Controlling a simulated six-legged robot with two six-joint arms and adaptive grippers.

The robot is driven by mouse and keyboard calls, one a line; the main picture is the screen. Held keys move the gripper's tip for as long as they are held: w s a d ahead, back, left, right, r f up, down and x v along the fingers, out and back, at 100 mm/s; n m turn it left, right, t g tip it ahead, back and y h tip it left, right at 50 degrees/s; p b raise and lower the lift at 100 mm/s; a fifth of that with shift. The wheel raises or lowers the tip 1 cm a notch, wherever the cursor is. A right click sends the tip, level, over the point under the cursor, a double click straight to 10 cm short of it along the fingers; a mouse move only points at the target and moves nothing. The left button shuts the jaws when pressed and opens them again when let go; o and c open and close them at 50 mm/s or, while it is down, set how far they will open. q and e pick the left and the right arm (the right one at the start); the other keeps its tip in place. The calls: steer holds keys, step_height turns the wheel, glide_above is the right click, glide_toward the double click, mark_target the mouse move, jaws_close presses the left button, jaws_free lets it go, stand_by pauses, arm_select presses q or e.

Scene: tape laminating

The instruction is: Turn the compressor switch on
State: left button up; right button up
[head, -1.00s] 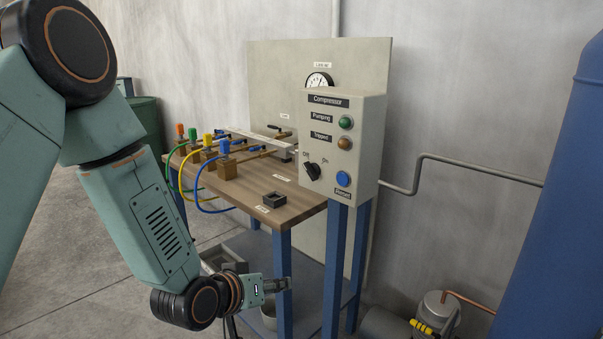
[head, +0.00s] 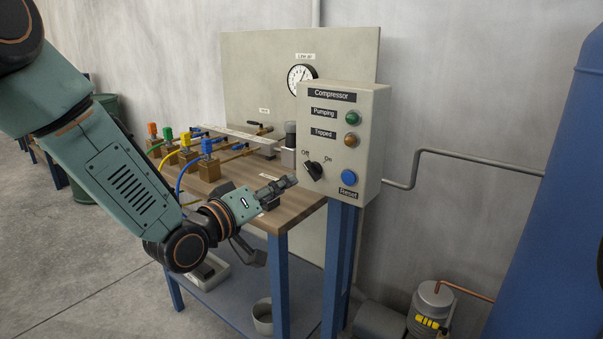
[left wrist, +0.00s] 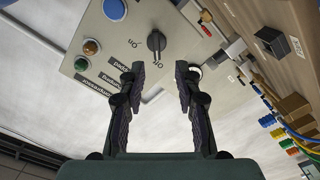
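The compressor switch (head: 313,171) is a black knob on the grey compressor box (head: 372,150), between the Off and On labels. It points toward Off. The left wrist view also shows the switch (left wrist: 156,41), beyond my fingertips. My left gripper (head: 289,183) is in front of the box, left of the switch and slightly lower. In the left wrist view my left gripper (left wrist: 160,70) has its fingers apart with nothing between them. It looks clear of the switch. My right gripper is not in view.
The box also carries a green Pumping lamp (head: 352,118), an amber Tripped lamp (head: 351,139) and a blue Reset button (head: 348,177). Left of it, the wooden bench (head: 290,217) holds valves with coloured hoses. A grey pipe (head: 450,157) runs along the wall.

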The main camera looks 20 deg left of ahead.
mark_target(310, 172)
arm_select(q)
steer(key=x, duration=0.2)
steer(key=b+x, duration=0.1)
steer(key=x, duration=0.5)
steer(key=shift+d, duration=0.3)
steer(key=shift+s+a, duration=0.1)
steer(key=shift+c, duration=0.3)
jaws_close()
